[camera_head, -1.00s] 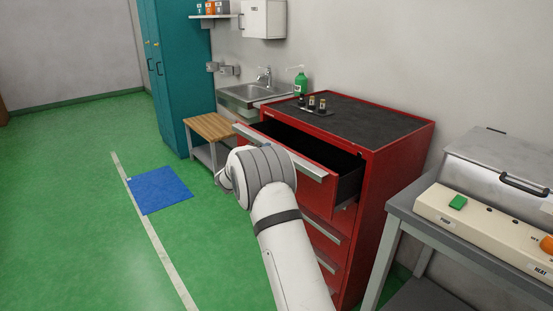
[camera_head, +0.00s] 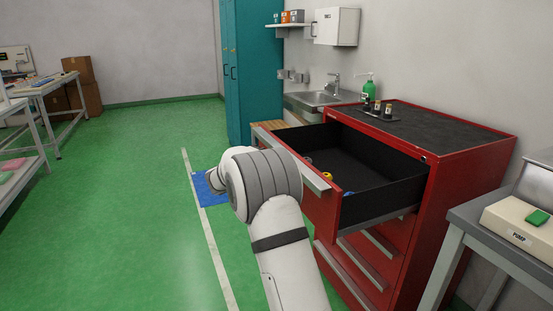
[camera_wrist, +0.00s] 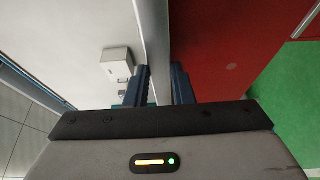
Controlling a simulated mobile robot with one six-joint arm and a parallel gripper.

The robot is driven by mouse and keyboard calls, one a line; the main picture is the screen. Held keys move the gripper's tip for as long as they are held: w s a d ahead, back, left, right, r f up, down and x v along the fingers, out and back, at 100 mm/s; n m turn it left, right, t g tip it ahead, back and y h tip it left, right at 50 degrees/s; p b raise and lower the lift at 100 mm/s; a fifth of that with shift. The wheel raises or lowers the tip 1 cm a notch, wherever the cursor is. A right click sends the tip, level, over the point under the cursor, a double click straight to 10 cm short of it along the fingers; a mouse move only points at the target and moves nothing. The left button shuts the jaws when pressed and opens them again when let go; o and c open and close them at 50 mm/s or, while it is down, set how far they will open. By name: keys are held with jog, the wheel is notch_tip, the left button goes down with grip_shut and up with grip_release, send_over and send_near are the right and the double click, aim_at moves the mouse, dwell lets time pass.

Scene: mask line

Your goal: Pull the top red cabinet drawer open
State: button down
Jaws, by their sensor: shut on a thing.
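The red cabinet (camera_head: 468,190) stands right of centre in the head view with a dark top. Its top drawer (camera_head: 385,205) is pulled well out, showing a black interior with a few small coloured items inside. In the wrist view my gripper (camera_wrist: 162,85) has its two dark fingers on either side of the drawer's grey handle strip (camera_wrist: 155,35), shut on it. The red drawer front (camera_wrist: 210,45) fills the area right of the strip. In the head view my arm hides the gripper and part of the handle (camera_head: 310,178).
Lower drawers (camera_head: 365,260) are shut. A sink (camera_head: 315,100) and teal locker (camera_head: 252,70) stand behind. Green floor (camera_head: 120,190) is open at the left, with a blue mat (camera_head: 207,190).

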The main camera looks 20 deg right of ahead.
jog(key=shift+f, duration=0.35)
jog(key=c, duration=1.3)
grip_release()
jog(key=shift+r, duration=0.15)
jog(key=v, duration=0.8)
jog(key=shift+w+p, duration=0.1)
jog(key=shift+p, duration=0.25)
jog(key=shift+d, duration=0.15)
